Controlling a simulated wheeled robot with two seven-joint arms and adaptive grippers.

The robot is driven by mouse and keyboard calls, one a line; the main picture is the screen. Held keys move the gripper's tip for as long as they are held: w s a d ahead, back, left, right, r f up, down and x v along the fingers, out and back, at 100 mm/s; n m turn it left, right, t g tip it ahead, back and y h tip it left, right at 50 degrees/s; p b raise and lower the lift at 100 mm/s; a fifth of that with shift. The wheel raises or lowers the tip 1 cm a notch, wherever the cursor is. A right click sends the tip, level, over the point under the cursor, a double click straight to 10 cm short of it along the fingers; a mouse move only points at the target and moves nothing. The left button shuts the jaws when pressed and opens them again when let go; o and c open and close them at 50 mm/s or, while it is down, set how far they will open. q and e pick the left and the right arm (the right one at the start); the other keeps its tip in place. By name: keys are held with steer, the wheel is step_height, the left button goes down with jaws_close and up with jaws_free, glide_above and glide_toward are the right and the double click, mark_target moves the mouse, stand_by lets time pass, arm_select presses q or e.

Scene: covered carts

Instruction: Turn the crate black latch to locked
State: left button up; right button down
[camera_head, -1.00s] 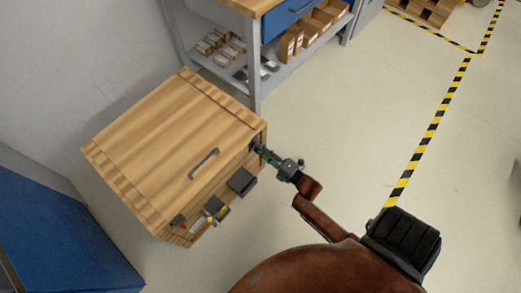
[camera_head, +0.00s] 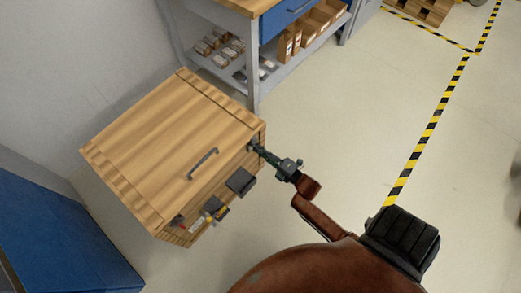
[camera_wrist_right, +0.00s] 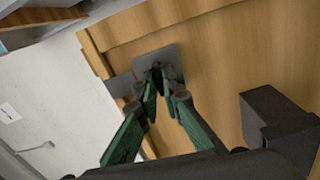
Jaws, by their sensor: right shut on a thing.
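The wooden crate (camera_head: 165,140) stands at left centre in the head view, with a grey handle (camera_head: 203,163) on its lid. My right gripper (camera_head: 258,149) reaches its front face near the right-hand corner. In the right wrist view, the green fingers of this gripper (camera_wrist_right: 160,76) come together in front of a grey plate (camera_wrist_right: 172,57) on the wood. They are shut on a small dark latch part there, mostly hidden by the fingertips; I cannot read its turn angle. My left gripper is not in view.
A dark block (camera_head: 241,181) sticks out of the crate front beside my gripper and looms close in the wrist view (camera_wrist_right: 280,122). More fittings (camera_head: 215,208) sit further left. A shelved workbench (camera_head: 254,70) stands behind. Open floor lies to the right.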

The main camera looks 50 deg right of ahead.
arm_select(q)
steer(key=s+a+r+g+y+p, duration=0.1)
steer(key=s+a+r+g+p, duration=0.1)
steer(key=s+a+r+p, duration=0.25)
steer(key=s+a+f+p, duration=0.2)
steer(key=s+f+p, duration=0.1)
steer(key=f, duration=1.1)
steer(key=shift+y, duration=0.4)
arm_select(e)
steer(key=shift+f+m, duration=0.1)
steer(key=shift+m, duration=7.8)
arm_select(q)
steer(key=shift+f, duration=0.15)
arm_select(e)
steer(key=c, duration=2.1)
jaws_free()
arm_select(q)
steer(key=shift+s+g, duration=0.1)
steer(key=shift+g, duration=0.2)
arm_select(e)
steer(key=s, duration=0.8)
steer(key=s+d, duration=0.1)
steer(key=s, duration=0.3)
